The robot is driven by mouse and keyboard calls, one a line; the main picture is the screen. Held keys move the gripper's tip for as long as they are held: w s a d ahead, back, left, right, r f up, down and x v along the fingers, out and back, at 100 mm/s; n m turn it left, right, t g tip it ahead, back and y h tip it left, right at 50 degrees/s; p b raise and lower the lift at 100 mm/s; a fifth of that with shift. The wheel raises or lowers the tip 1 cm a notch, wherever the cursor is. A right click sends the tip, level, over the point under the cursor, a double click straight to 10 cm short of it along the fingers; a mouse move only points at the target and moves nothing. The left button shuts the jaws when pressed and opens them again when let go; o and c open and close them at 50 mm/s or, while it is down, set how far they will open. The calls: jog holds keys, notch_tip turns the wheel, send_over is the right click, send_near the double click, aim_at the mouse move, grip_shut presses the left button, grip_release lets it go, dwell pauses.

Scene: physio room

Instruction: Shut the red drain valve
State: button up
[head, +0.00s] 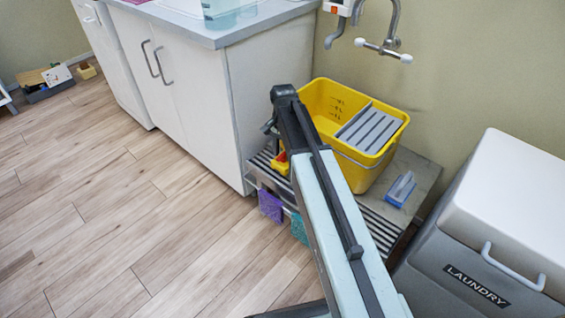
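A small red part (278,158), which looks like the valve handle, shows beside a yellow fitting (281,167) low on the left side of the yellow mop bucket (333,108). My arm passes in front of the bucket and hides part of that side. My gripper (268,128) is at the arm's far end, just above and left of the red part. It is small and dark, and I cannot see whether its fingers are apart or whether it touches the valve.
The bucket stands on a low slatted metal stand (417,178) with a blue brush (400,188). Purple (270,206) and teal (299,228) cloths hang at its front. A white cabinet (190,95) is left, a laundry bin (490,240) right. A wall tap (388,45) is above.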

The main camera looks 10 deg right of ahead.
jog(key=shift+f, duration=0.65)
jog(key=shift+r, duration=0.1)
